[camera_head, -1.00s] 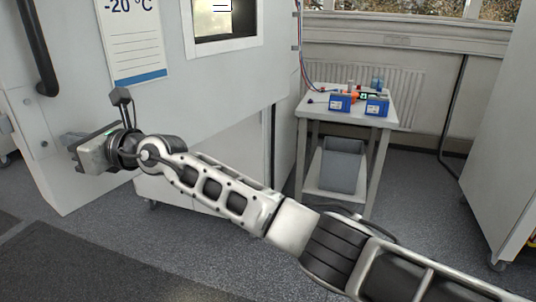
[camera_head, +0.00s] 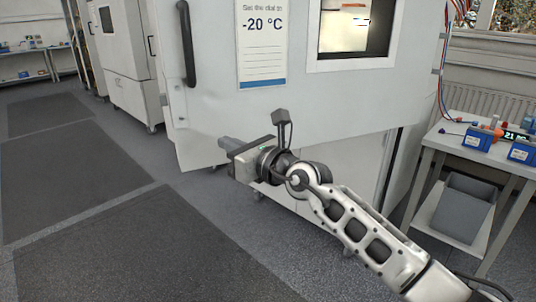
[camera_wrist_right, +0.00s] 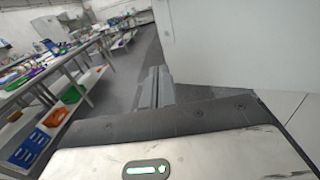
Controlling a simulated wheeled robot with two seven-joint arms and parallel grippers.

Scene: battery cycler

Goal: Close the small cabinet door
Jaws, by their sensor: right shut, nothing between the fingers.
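The white cabinet door (camera_head: 215,95) fills the middle of the head view, with a black bar handle (camera_head: 188,45) near its left edge. It carries a -20 °C sign (camera_head: 262,40) and a window (camera_head: 350,25). My right gripper (camera_head: 225,143) is shut and empty, low in front of the cabinet, below and right of the handle. In the right wrist view its fingers (camera_wrist_right: 156,86) are together, pointing down the aisle, with a white panel (camera_wrist_right: 235,50) close on the right. My left gripper is not in view.
A small white table (camera_head: 445,140) with blue boxes (camera_head: 477,138) stands at the right, a grey bin (camera_head: 462,208) on its lower shelf. Dark mats (camera_head: 80,190) cover open floor at the left. Another cabinet (camera_head: 125,70) stands behind. Benches (camera_wrist_right: 75,60) line the wrist view's left.

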